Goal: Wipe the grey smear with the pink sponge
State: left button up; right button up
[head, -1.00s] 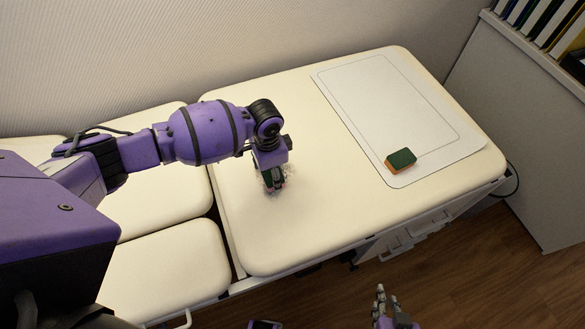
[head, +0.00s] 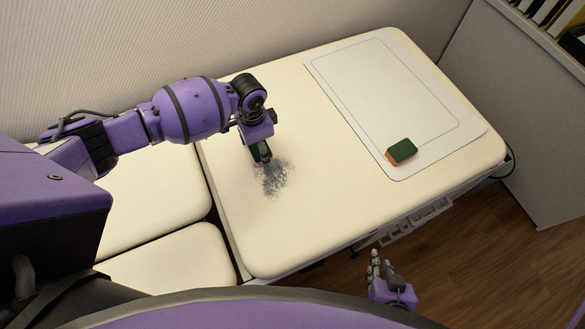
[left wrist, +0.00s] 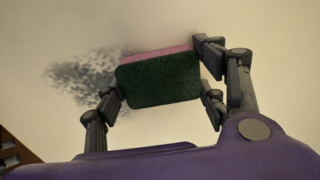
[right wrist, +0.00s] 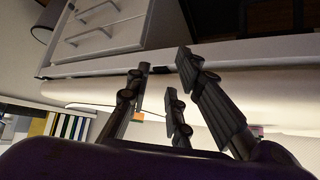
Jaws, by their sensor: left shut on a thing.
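The grey smear (head: 276,178) is a speckled patch on the cream padded table top; it also shows in the left wrist view (left wrist: 85,78), left of the sponge. My left gripper (head: 260,155) is shut on the pink sponge (left wrist: 160,50), which has a dark green face (left wrist: 158,82) turned to the wrist camera. The sponge is at the far edge of the smear in the head view. Whether it touches the surface I cannot tell. My right gripper (head: 376,262) is open and empty, off the table's front edge.
A second sponge, orange with a green top (head: 401,151), lies on the near corner of a white outlined mat (head: 345,85). Bare cream table (head: 310,215) is free between smear and mat. A wall is behind, a shelf with binders (head: 555,20) at right.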

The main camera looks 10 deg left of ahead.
pick_arm(q)
jog(key=shift+w+a+r+p, duration=0.1)
jog(key=shift+w+r+p, duration=0.15)
jog(key=shift+r, duration=0.4)
jog(key=shift+w+a+r+p, duration=0.1)
jog(key=shift+r+p, duration=0.2)
jog(key=shift+r, duration=0.3)
jog(key=shift+s+d+r+p, duration=0.1)
jog(key=shift+s+r+p, duration=0.1)
jog(key=shift+r, duration=0.25)
jog(key=shift+s+d+r+p, duration=0.1)
jog(key=shift+r+p, duration=0.1)
jog(key=shift+r, duration=0.65)
jog(key=shift+w+r+p, duration=0.1)
jog(key=shift+r+p, duration=0.25)
jog(key=shift+w+r, duration=0.1)
jog(key=shift+r, duration=0.8)
jog(key=shift+s+r, duration=0.25)
jog(key=shift+r, duration=0.05)
pick_arm(e)
jog(key=r, duration=0.2)
jog(key=a+r, duration=0.1)
jog(key=shift+w+t, duration=0.3)
jog(key=shift+w, duration=0.1)
pick_arm(q)
jog(key=shift+w+f, duration=0.1)
pick_arm(e)
jog(key=shift+w+d, duration=0.1)
jog(key=shift+w, duration=0.05)
